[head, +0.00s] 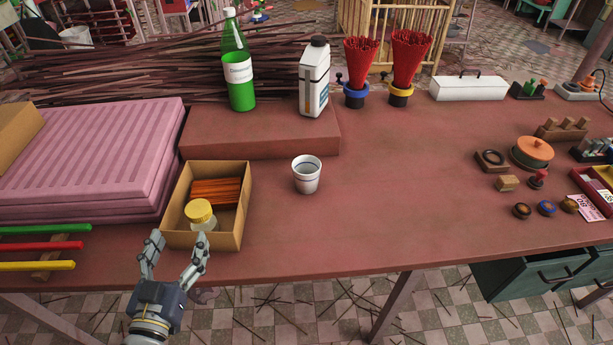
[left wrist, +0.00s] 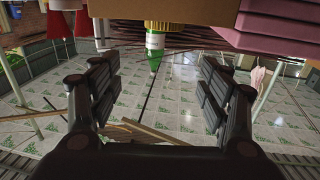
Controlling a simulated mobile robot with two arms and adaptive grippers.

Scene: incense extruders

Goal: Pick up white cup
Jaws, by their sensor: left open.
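The white cup (head: 307,176) stands upright on the reddish table (head: 400,200), just in front of the raised block, with a dark band near its rim. My left gripper (head: 178,247) is open and empty at the table's front edge, to the left of the cup and nearer to me. In the left wrist view its two fingers (left wrist: 158,98) are spread apart with nothing between them. My right gripper does not show.
A cardboard box (head: 243,218) with a yellow-lidded jar (head: 200,213) and orange sticks stands between the left gripper and the cup. A raised block (head: 260,132) behind carries a green bottle (head: 238,75) and a white bottle (head: 314,80).

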